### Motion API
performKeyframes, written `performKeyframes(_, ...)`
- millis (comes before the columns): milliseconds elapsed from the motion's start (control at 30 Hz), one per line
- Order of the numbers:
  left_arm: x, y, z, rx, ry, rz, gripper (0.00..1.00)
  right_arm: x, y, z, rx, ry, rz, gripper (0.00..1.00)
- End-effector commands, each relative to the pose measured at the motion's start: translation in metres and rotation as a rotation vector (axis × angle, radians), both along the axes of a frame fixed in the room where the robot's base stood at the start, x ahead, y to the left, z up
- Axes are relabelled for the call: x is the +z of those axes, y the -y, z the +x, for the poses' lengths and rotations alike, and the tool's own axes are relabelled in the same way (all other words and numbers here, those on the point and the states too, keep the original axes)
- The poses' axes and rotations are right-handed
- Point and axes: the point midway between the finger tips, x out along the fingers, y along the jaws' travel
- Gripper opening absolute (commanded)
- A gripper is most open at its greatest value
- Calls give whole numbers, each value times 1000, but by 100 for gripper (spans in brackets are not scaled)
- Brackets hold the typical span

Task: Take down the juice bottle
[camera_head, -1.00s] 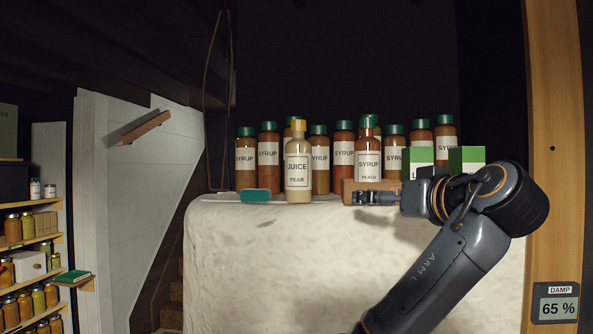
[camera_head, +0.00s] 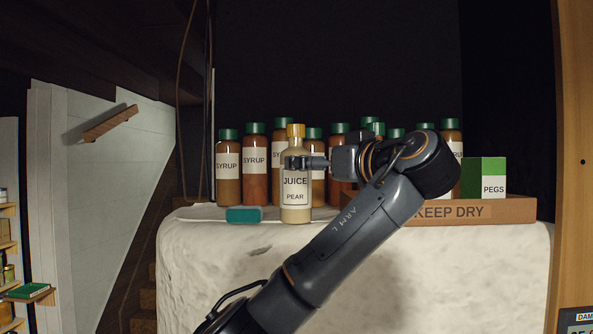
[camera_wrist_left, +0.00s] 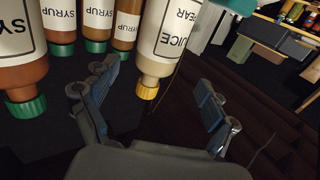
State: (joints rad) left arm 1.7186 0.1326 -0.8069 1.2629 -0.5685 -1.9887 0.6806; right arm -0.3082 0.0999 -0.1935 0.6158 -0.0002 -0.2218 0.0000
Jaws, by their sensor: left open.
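The juice bottle (camera_head: 295,205), pale with a yellow cap and a "JUICE PEAR" label, stands upright at the front of a white ledge (camera_head: 215,275). My left gripper (camera_head: 298,162) is open at the height of the bottle's shoulder, reaching from the right and overlapping it in the head view. In the left wrist view the picture is upside down. There the juice bottle (camera_wrist_left: 170,40) shows with its cap in the gap between the spread fingers of my left gripper (camera_wrist_left: 155,92). I cannot tell whether a finger touches it. My right gripper is not in view.
Brown syrup bottles (camera_head: 228,170) with green caps stand close behind and beside the juice bottle. A teal block (camera_head: 244,215) lies left of it. A wooden "KEEP DRY" tray (camera_head: 500,211) with a green pegs box (camera_head: 485,177) is on the right, partly behind my arm.

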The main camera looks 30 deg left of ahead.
Motion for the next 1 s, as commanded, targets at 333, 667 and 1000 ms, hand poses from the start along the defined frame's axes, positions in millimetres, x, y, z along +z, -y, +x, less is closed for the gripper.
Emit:
performKeyframes(333, 2, -25, 16, 1, -1, 0, 86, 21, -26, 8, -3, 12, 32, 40)
performKeyframes(667, 2, -58, 38, 2, -1, 0, 86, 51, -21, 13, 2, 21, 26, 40)
performKeyframes(1000, -1, -60, 40, -1, -1, -1, 78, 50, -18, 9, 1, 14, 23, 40)
